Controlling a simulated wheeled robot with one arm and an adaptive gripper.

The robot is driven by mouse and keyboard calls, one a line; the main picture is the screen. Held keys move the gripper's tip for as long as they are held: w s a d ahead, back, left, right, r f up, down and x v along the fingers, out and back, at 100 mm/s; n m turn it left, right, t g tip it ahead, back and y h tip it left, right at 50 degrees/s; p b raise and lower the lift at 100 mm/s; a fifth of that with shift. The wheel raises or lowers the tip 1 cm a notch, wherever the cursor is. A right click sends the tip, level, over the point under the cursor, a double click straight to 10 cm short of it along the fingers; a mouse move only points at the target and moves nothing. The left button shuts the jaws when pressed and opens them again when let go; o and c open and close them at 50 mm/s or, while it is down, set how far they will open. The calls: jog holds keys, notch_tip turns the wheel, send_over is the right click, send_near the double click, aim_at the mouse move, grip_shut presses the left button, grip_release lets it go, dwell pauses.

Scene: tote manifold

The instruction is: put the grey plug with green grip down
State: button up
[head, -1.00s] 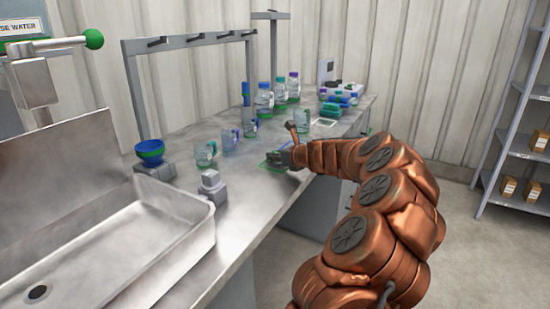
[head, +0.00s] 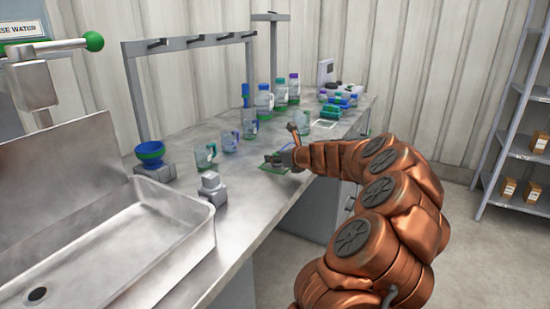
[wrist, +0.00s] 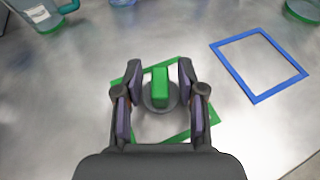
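The grey plug with green grip (wrist: 160,88) stands on the bench inside a green square outline (wrist: 125,80), in the middle of the wrist view. Its round grey base rests on or very near the steel surface. My gripper (wrist: 160,72) is over it, with one finger on each side of the green grip and a visible gap on both sides. The fingers are open and do not appear to touch the plug. In the head view my gripper (head: 274,160) is low over the green outline (head: 273,169), and the plug cannot be made out there.
A blue square outline (wrist: 258,93) lies empty to the right. A clear mug (wrist: 38,14) stands at the upper left. In the head view, mugs and bottles (head: 264,102) line the bench behind, and a sink (head: 120,245) is at the front left.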

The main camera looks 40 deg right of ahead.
jog(key=p+v, duration=0.1)
jog(key=v, duration=1)
jog(key=shift+s+r, duration=0.15)
jog(key=shift+r, duration=0.1)
